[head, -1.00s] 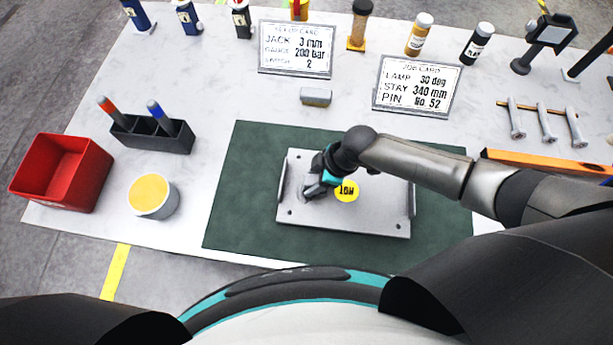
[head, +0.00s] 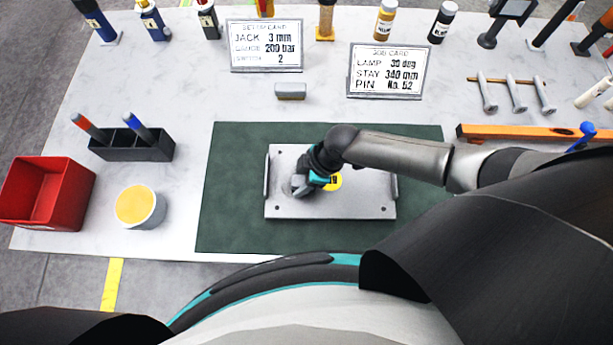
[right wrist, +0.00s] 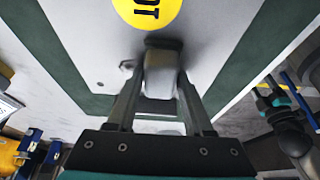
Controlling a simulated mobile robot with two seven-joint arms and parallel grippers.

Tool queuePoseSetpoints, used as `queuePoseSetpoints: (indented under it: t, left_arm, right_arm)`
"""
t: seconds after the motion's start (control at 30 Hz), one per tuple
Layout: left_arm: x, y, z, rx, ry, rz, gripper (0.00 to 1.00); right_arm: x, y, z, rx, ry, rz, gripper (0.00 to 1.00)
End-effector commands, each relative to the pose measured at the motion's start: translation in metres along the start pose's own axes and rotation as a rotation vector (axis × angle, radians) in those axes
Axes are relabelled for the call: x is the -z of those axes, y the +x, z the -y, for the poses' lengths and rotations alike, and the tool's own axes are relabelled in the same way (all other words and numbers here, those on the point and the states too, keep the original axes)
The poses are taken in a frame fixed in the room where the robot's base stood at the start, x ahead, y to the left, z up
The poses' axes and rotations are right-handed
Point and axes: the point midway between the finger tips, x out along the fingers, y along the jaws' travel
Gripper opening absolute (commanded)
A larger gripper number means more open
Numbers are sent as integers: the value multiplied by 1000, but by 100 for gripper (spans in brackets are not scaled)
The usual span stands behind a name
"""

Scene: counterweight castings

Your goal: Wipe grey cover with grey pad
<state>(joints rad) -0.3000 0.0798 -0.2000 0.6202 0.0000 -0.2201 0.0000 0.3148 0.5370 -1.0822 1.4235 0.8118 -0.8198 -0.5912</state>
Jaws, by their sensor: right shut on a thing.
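The grey cover (head: 360,203) is a flat plate with raised side edges, corner holes and a round yellow label (head: 335,182). It lies on a dark green mat (head: 225,205). My right gripper (head: 299,187) is over the left part of the cover, pointing down. It is shut on the grey pad (right wrist: 161,75), a small pale block with a darker far edge in the right wrist view. The pad is at the cover's surface; I cannot tell whether it presses on it. My right wrist partly hides the label. My left gripper is not in view.
Left are a red bin (head: 48,195), a tub with a yellow top (head: 138,206) and a black pen holder (head: 133,147). Another grey block (head: 291,91) and two cards stand behind the mat. Bolts (head: 515,95) and an orange bar (head: 520,133) are on the right.

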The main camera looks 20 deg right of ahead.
Motion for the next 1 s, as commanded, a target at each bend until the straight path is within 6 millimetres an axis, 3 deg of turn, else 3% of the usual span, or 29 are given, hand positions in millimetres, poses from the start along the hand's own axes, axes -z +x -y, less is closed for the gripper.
queuePoseSetpoints:
  t: [0.8,1.0]
  left_arm:
    - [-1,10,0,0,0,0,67]
    - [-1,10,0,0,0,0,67]
  right_arm:
    - [53,23,-1,-1,0,-3,7]
    - [55,24,0,-1,0,-2,7]
